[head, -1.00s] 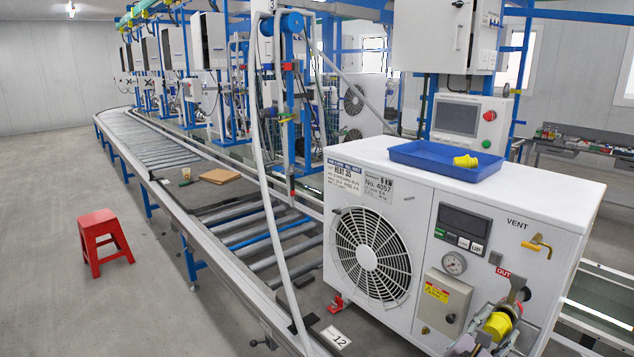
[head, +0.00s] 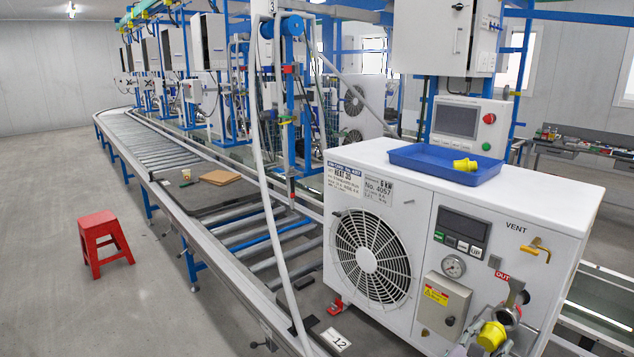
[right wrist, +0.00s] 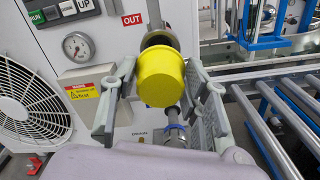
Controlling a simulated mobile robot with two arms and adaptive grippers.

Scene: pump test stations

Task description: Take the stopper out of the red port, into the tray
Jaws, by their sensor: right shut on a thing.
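A yellow stopper (head: 491,336) is held in my right gripper (head: 487,344), in front of the white unit at the lower right. In the right wrist view the stopper (right wrist: 160,80) sits between the two grey fingers (right wrist: 160,95). The metal OUT port (head: 517,293), under a red label (head: 503,276), is just behind it; in the head view a gap shows between them. The blue tray (head: 405,157) lies on top of the unit with another yellow stopper (head: 465,164) in it. My left gripper is not in view.
A yellow-handled VENT valve (head: 537,247) sticks out above and right of the port. A gauge (head: 453,266) and a box with a yellow warning label (head: 447,298) are left of it. A roller conveyor (head: 262,240) runs behind at the left. The tray has free room.

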